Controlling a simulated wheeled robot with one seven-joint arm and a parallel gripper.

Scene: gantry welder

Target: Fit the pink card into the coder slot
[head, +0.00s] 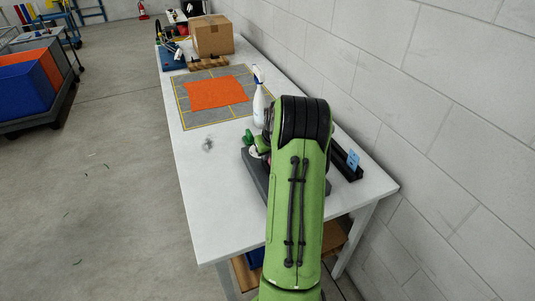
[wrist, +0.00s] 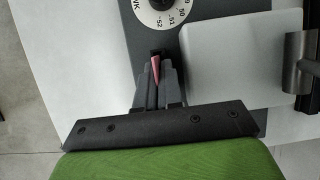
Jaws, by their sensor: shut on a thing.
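In the wrist view my gripper (wrist: 157,68) is shut on the pink card (wrist: 155,66), which shows as a thin edge-on sliver between the fingertips. The coder (wrist: 197,8) is a dark grey body with a white numbered dial (wrist: 170,17) just beyond the fingertips. A small dark spot by the tip of the card may be the slot; I cannot tell whether the card is inside it. In the head view my arm hides the gripper and card, and only part of the coder's grey base (head: 252,168) shows.
A light grey plate (wrist: 222,65) lies right of my fingers, with a metal part (wrist: 298,65) beyond it. On the table (head: 215,210), a black rack (head: 345,165) holds a blue card (head: 353,159). A spray bottle (head: 259,105) and an orange mat (head: 217,92) stand farther back. The left table front is clear.

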